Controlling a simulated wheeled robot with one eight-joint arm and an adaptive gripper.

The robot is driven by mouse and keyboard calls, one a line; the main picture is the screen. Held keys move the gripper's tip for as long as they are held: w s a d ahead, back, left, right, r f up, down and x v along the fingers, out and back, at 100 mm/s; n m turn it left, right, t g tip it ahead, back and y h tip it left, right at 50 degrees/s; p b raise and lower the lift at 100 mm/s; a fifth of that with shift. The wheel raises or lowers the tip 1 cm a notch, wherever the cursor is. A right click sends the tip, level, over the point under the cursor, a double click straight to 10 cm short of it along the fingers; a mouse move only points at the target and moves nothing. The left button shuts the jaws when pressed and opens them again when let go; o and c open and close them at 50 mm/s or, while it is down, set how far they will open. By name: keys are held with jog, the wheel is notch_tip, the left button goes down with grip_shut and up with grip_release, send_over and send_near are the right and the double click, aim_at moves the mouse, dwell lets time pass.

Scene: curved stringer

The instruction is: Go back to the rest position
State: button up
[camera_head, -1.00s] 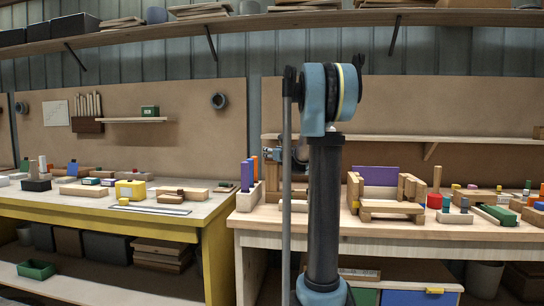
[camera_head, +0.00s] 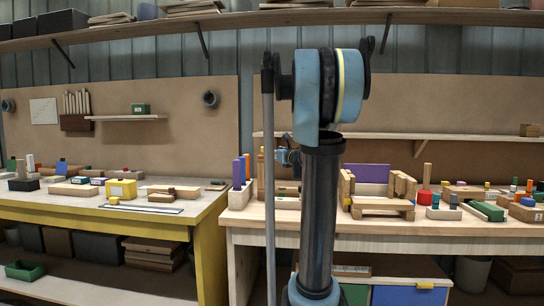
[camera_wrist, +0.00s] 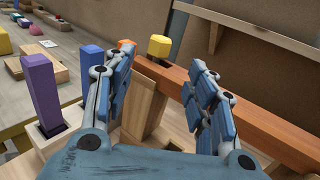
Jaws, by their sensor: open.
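My gripper (camera_wrist: 160,75) is open in the wrist view, its two blue fingers spread apart with no object held between them. Beyond and below the fingers are a wooden block and a long reddish-brown bar (camera_wrist: 250,125). In the head view my gripper (camera_head: 288,157) shows small and partly hidden behind my own arm, above the left part of the right workbench (camera_head: 350,224). Whether the fingers touch anything there cannot be told.
An upright purple block (camera_wrist: 42,92) stands left of the fingers. An orange-topped block (camera_wrist: 125,44) and a yellow-topped post (camera_wrist: 159,46) stand beyond. A wooden assembly (camera_head: 382,207) sits mid-bench. A yellow-edged bench (camera_head: 205,215) stands left; a shelf (camera_head: 450,138) runs above.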

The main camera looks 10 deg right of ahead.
jog(key=shift+s, duration=0.15)
jog(key=s+d+m+h, duration=0.6)
jog(key=s+m+h, duration=0.15)
jog(key=m, duration=0.65)
jog(key=s+d+f+m+g+h, duration=0.3)
jog(key=s+f+m+g+h, duration=0.15)
jog(key=s+f+m, duration=0.75)
jog(key=s+a+f+m+g+y, duration=0.3)
jog(key=s+a+f+m+g, duration=0.2)
jog(key=s+f, duration=0.6)
jog(key=s+a+f+m+g+y, duration=0.4)
jog(key=s+a+f+m, duration=0.3)
jog(key=s+f, duration=0.4)
jog(key=s+m+g, duration=0.1)
jog(key=s, duration=0.3)
jog(key=shift+a+f+g, duration=0.25)
jog(key=shift+g, duration=0.1)
jog(key=shift+w, duration=0.1)
